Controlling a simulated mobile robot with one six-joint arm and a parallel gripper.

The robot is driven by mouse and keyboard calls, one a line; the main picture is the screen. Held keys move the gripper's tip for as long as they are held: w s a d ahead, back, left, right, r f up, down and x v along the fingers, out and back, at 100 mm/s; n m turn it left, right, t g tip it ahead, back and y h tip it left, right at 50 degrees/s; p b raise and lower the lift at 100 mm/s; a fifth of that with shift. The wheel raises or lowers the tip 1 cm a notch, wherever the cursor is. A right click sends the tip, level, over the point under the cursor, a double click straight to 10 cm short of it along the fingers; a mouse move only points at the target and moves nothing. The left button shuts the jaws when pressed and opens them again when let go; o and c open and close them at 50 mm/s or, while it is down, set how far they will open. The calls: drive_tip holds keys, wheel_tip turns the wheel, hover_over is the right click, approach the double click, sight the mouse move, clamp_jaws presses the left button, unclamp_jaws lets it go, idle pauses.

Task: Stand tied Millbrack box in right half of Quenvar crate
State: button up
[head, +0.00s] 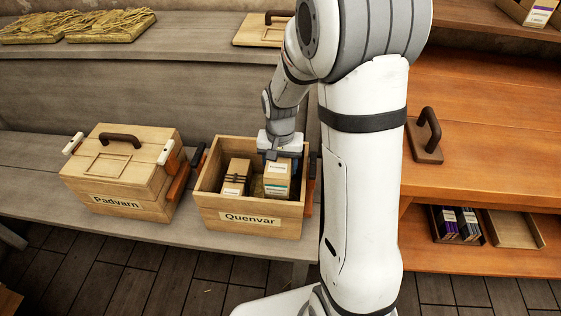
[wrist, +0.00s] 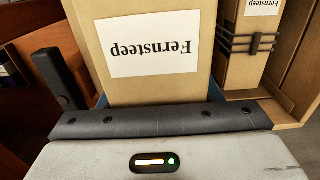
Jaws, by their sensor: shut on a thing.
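The open wooden Quenvar crate (head: 213,215) stands on the grey bench. My gripper (head: 276,155) reaches down into its right half and is shut on an upright cardboard box (head: 277,187) with a teal stripe. In the wrist view this held box (wrist: 150,82) reads "Fernsteep" upside down, and no ties show on it. Whether it rests on the crate floor is hidden. A second box (head: 235,178), tied with dark cords, is in the crate's left half. In the wrist view this tied box (wrist: 243,65) also reads "Fernsteep". No Millbrack label is legible.
A lidded Padvarn crate (head: 105,190) stands left on the bench. An orange-brown shelf unit (head: 480,90) is at the right, with dark boxes (head: 457,224) in a low tray. Straw-coloured bundles (head: 80,25) lie on the upper ledge. The bench's front edge is close before the crates.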

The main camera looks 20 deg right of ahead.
drive_tip(key=shift+f+b, duration=4.35)
drive_tip(key=shift+f, duration=1.7)
drive_tip(key=shift+s+f, duration=0.1)
drive_tip(key=o, duration=1.1)
drive_tip(key=shift+r+p, duration=1.3)
drive_tip(key=shift+r, duration=2.6)
wheel_tip(320, 180, up, 14)
drive_tip(key=p, duration=1.1)
drive_tip(key=shift+f, duration=0.1)
